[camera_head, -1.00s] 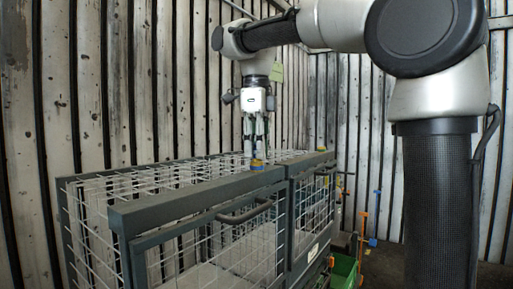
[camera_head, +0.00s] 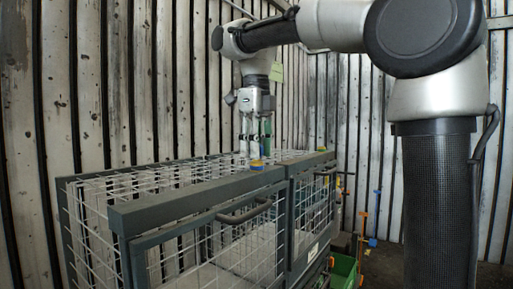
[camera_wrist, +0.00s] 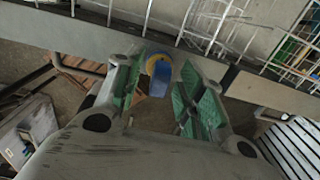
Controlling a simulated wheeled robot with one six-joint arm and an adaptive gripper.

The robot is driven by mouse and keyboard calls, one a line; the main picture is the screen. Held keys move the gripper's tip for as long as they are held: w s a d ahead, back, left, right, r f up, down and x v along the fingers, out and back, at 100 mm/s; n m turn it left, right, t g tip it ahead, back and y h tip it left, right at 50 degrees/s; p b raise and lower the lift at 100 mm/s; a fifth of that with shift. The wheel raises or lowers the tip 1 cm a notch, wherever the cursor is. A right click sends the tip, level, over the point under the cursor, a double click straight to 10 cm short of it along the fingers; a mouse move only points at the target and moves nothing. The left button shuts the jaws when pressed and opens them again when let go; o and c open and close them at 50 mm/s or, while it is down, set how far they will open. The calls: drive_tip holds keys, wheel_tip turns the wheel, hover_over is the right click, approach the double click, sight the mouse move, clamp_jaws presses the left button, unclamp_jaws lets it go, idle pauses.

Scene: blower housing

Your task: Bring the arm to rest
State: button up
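My gripper (camera_head: 252,152) hangs fingers down at the top of the grey wire cage, just behind its front top bar in the head view. In the wrist view its two green-padded fingers (camera_wrist: 160,98) stand apart with a clear gap, so it is open and holds nothing. A small blue and yellow piece (camera_head: 257,164) sits on the cage's top bar. It also shows in the wrist view (camera_wrist: 159,72), beyond the gap between the fingers and seemingly free of both. My arm reaches in from the right, bent over at the top.
The wire cage (camera_head: 195,200), with dark frame and door handles, fills the lower middle. A green bin (camera_head: 344,270) stands low at its right, near blue and orange posts (camera_head: 375,215). Corrugated metal walls (camera_head: 120,80) close off the back.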

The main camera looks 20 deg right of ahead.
wheel_tip(320, 180, up, 7)
drive_tip(key=shift+r, duration=0.2)
drive_tip(key=s+d+f+n+t, duration=0.1)
drive_tip(key=s+d+f+n, duration=0.4)
drive_tip(key=f+n, duration=0.4)
drive_tip(key=s+d+f+n+t, duration=0.2)
drive_tip(key=s+d+f+n, duration=0.3)
drive_tip(key=s+f+n, duration=0.2)
drive_tip(key=s+d+f+n+t, duration=0.1)
drive_tip(key=s+d+f+n, duration=0.4)
drive_tip(key=f+n, duration=0.6)
drive_tip(key=shift+s+f+n, duration=0.25)
drive_tip(key=shift+s+n, duration=0.65)
drive_tip(key=shift+s, duration=0.2)
drive_tip(key=shift+c, duration=0.6)
